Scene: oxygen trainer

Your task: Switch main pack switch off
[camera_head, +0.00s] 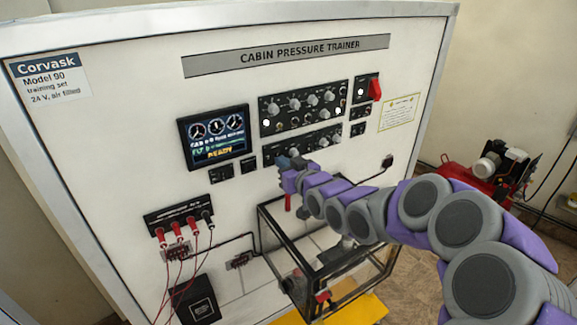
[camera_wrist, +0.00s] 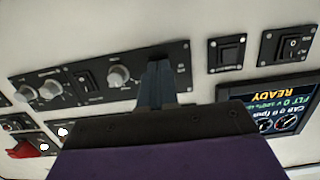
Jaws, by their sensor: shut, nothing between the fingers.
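The CABIN PRESSURE TRAINER panel (camera_head: 110,110) stands upright, with its labels too small to tell which control is the main pack switch. Two small black switch plates sit under the display, one at left (camera_head: 222,172) and one at right (camera_head: 249,164). In the wrist view, turned over, they are one at far right (camera_wrist: 288,44) and one nearer the middle (camera_wrist: 226,54). A lower knob strip (camera_head: 315,142) is right of them. My gripper (camera_head: 289,161) is shut and empty, its tip in front of this strip's left end; the wrist view also shows the gripper (camera_wrist: 157,72). Contact cannot be told.
The lit display (camera_head: 215,137) reads READY. The upper knob panel (camera_head: 304,107) and a red switch cover (camera_head: 375,89) are above right. A clear box (camera_head: 330,265) juts out below my arm. Red cables (camera_head: 182,265) hang at lower left. A red compressor (camera_head: 475,178) stands at right.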

